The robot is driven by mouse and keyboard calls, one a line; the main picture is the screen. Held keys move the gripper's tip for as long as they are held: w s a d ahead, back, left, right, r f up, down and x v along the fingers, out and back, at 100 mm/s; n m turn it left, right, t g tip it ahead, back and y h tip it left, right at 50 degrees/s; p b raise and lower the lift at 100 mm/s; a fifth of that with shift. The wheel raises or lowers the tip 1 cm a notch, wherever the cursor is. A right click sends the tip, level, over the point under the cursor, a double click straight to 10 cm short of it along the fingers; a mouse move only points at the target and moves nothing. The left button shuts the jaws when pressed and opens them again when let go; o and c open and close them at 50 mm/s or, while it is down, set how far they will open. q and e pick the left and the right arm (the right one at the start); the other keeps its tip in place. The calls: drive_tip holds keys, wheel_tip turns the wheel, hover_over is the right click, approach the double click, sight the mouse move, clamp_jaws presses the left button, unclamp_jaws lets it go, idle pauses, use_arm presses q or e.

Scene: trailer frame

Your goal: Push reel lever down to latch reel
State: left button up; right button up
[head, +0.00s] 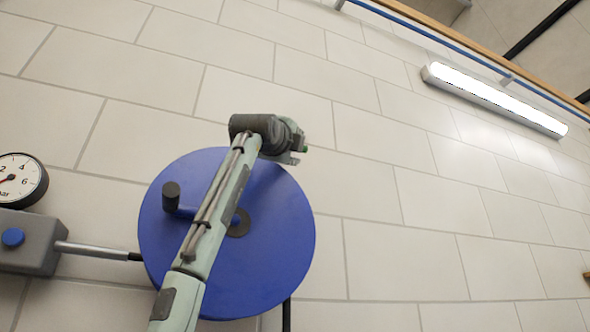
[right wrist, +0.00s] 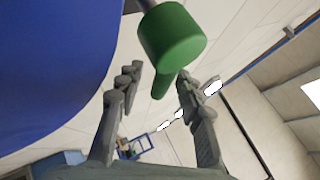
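The blue reel (head: 275,265) is a large disc on the tiled wall in the head view. My right arm crosses in front of it, and my right gripper (head: 293,152) is at its upper right edge. In the right wrist view, a green knob on a grey rod, apparently the reel lever (right wrist: 172,38), comes down from the top. Only a speck of green (head: 306,149) shows beside the gripper in the head view. The right gripper (right wrist: 158,82) is open, its fingers spread either side of the green knob's lower end. Contact cannot be told. My left gripper is out of view.
A dark crank knob (head: 171,194) stands out from the reel's left side. A pressure gauge (head: 20,180) and a grey box with a blue button (head: 13,237) are at the left. A lit lamp (head: 495,98) is on the wall at upper right. The wall right of the reel is clear.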

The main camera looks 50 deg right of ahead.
drive_tip(key=shift+a, duration=0.1)
drive_tip(key=v, duration=1.2)
idle(0.4)
